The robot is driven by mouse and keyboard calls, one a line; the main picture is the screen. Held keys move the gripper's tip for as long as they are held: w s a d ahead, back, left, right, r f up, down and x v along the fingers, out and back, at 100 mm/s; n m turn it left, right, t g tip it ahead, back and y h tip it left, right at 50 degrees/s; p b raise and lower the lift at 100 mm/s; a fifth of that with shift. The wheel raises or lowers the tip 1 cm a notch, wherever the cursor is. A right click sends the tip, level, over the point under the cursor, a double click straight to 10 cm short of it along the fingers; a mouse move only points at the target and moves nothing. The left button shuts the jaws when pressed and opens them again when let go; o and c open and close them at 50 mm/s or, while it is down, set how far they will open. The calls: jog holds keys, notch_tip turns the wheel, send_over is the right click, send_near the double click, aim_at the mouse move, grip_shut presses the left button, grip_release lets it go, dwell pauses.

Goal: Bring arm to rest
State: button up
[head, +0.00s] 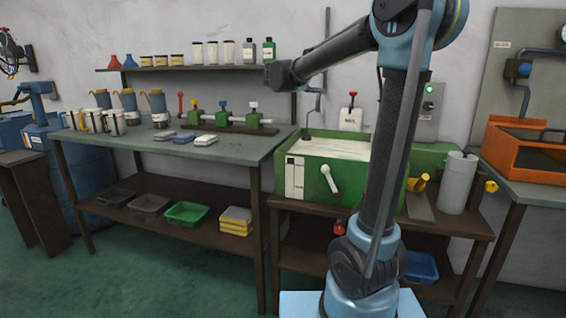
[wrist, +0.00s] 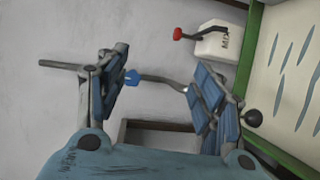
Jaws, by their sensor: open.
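My gripper (wrist: 160,88) shows in the wrist view with its two blue-padded fingers well apart. I see nothing held between them. Behind the fingers are a pale wall and a thin rod with a blue part. My arm (head: 385,150) stands upright in the head view, in front of the green machine (head: 340,172). Its upper part bends at the top, and a dark link reaches left over the bench. I cannot make out the gripper fingers in the head view.
A white box with a red-knobbed lever (head: 350,118) stands behind the green machine; it also shows in the wrist view (wrist: 222,44). The left bench (head: 240,146) holds mugs and a valve rack (head: 225,122). An orange tray (head: 520,152) sits at right. Green floor lies open at lower left.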

jog(key=s+d+f+m+g+y, duration=0.1)
jog(key=s+d+f+g, duration=0.1)
jog(key=s+d+f, duration=0.2)
jog(key=s+d+f+m+g+y, duration=0.1)
jog(key=s+d+f, duration=0.3)
jog(key=s+f, duration=0.4)
jog(key=s+d+f+m+g+y, duration=0.1)
jog(key=s+d+f+m+g, duration=0.2)
jog(key=s+f, duration=0.3)
jog(key=shift+s+d+g+y, duration=0.15)
jog(key=shift+s+d, duration=0.3)
jog(key=shift+s, duration=0.35)
jog(key=shift+s+d+g+y, duration=0.15)
jog(key=shift+s+d, duration=0.3)
jog(key=shift+s, duration=0.35)
jog(key=s+a+f+m+g+y, duration=0.1)
jog(key=s+a+f+m+y, duration=0.1)
jog(key=s+f, duration=0.9)
jog(key=s+a+f+m+g+y, duration=0.2)
jog(key=s+a+f+y, duration=0.3)
jog(key=s+f, duration=0.6)
jog(key=shift+s+a+f+g+y, duration=0.25)
jog(key=shift+s+f+y, duration=0.2)
jog(key=shift+s, duration=0.4)
jog(key=shift+d, duration=0.1)
jog(key=shift+w+f, duration=0.15)
jog(key=shift+w, duration=0.3)
